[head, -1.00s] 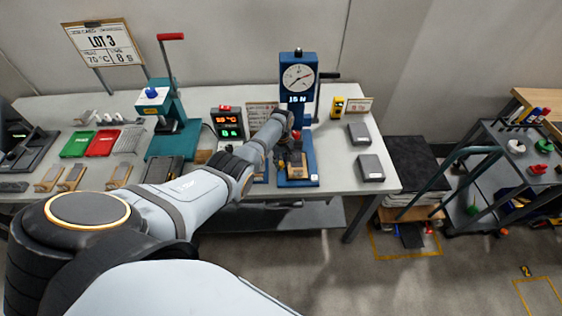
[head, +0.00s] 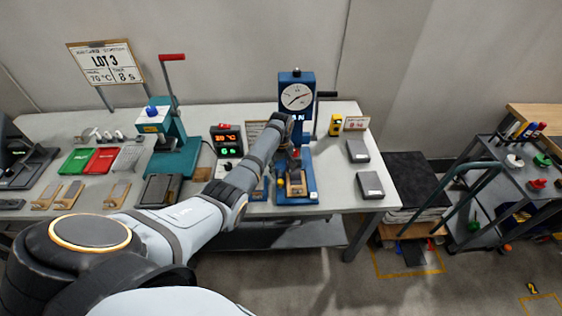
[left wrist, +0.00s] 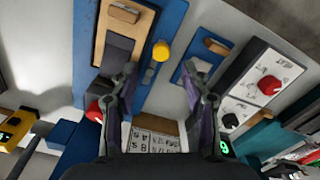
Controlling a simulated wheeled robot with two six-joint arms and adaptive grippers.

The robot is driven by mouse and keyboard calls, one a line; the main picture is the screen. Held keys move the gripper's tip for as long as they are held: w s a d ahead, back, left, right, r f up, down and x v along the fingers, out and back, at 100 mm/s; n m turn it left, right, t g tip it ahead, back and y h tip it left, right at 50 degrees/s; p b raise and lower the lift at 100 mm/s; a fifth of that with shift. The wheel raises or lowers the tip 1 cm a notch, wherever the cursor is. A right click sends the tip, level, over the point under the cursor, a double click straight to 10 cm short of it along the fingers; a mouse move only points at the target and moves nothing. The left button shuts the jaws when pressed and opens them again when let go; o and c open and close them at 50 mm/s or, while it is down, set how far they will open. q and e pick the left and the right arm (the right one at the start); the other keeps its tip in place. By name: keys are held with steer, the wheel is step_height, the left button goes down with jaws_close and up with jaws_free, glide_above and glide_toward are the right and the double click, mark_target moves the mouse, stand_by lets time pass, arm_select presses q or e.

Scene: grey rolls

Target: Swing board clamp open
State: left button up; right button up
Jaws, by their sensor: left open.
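The blue gauge stand (head: 297,92) stands at the right part of the table. A wooden board with a dark pad (head: 298,183) lies on its blue base (head: 310,194); the board also shows in the left wrist view (left wrist: 100,45). A yellow knob (head: 281,182) sits beside the board and appears in the left wrist view (left wrist: 161,50). My left gripper (left wrist: 160,78) is open above the base, with the knob just beyond and between its fingertips in the picture. I cannot tell the knob's depth or contact. The clamp's arm is not clear. My right gripper is not in view.
A controller with a lit display (head: 226,139) stands left of the gauge stand, with a teal lever press (head: 176,140) farther left. Grey boxes (head: 369,184) lie at the table's right end. A trolley (head: 505,185) stands beyond a floor gap.

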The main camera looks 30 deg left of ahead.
arm_select(q)
step_height(320, 180, up, 6)
steer(key=shift+r, duration=0.1)
stand_by(0.4)
